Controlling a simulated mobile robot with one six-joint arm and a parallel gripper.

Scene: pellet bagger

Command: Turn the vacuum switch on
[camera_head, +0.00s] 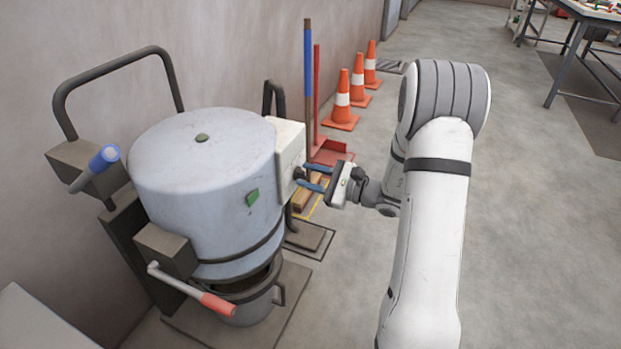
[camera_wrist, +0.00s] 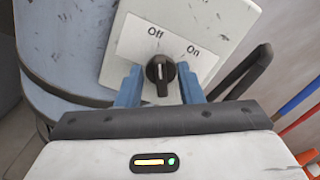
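The vacuum switch (camera_wrist: 160,72) is a black rotary knob on a pale plate marked Off and On, on the light control box (camera_head: 289,152) at the right side of the vacuum drum (camera_head: 205,185). In the wrist view its pointer aims up at Off. My gripper (camera_head: 316,178) faces the box from the right. Its two blue fingers stand one on each side of the knob, with a small gap showing on both sides. The gripper is open and does not grip the knob. In the head view the knob is small and partly hidden by the fingers.
A blue-handled lever (camera_head: 104,157) and a red-handled lever (camera_head: 217,304) are on the drum's left and front. Black bent bars rise around it. Orange cones (camera_head: 343,102), a red dustpan (camera_head: 331,151) and poles stand by the wall. The floor at right is open.

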